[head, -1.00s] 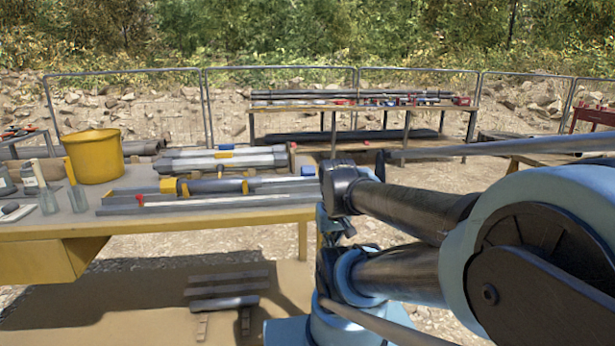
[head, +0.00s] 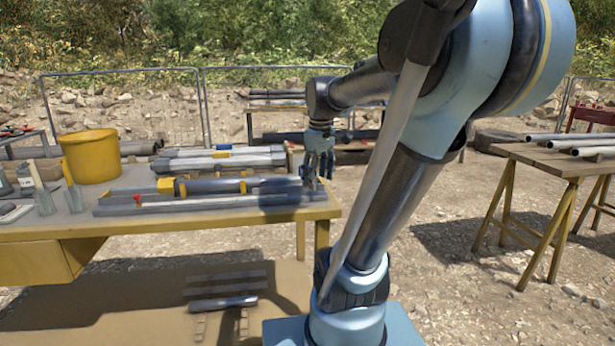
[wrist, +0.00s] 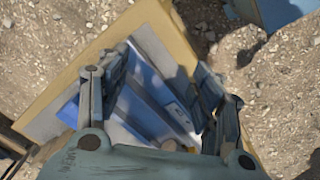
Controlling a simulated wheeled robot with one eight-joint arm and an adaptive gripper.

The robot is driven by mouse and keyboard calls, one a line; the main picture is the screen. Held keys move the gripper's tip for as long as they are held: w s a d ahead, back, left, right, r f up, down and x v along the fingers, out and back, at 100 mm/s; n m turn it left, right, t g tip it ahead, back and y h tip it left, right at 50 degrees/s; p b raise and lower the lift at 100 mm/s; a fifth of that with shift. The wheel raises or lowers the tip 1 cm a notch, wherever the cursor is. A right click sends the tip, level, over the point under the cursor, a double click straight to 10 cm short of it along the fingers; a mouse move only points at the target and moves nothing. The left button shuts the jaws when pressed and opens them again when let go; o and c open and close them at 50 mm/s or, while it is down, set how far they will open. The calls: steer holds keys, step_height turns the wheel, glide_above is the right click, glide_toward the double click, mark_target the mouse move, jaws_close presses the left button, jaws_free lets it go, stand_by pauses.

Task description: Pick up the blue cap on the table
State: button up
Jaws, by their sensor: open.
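My gripper (head: 318,178) is open above the right end of the yellow-framed table (head: 322,212), its fingers pointing down. In the wrist view its open fingers (wrist: 163,78) straddle part of the table top with grey pipes and blue patches. One blue patch (wrist: 177,112) shows between the fingers, and another lies left of the left finger. I cannot tell which is the cap. In the head view the blue item at the table's right end is hidden behind my gripper. A small blue piece (head: 225,147) sits on the rear pipes. Nothing is visibly held.
Grey pipes with yellow clamps (head: 168,186) and a red piece (head: 137,198) lie along the table. A yellow bucket (head: 91,156) and bottles stand at its left. A trestle table (head: 545,158) with pipes stands to the right, with open gravel between.

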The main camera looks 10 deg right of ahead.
steer(key=w+r+n+g, duration=0.1)
steer(key=w+r+n, duration=0.4)
steer(key=w, duration=0.6)
steer(key=w+r+n, duration=0.5)
steer(key=w, duration=0.6)
steer(key=f, duration=1.1)
steer(key=shift+w+a+f, duration=0.1)
steer(key=shift+a+f, duration=0.1)
steer(key=shift+w+a+f, duration=0.1)
steer(key=shift+f, duration=2.55)
steer(key=shift+c, duration=0.2)
steer(key=c, duration=0.8)
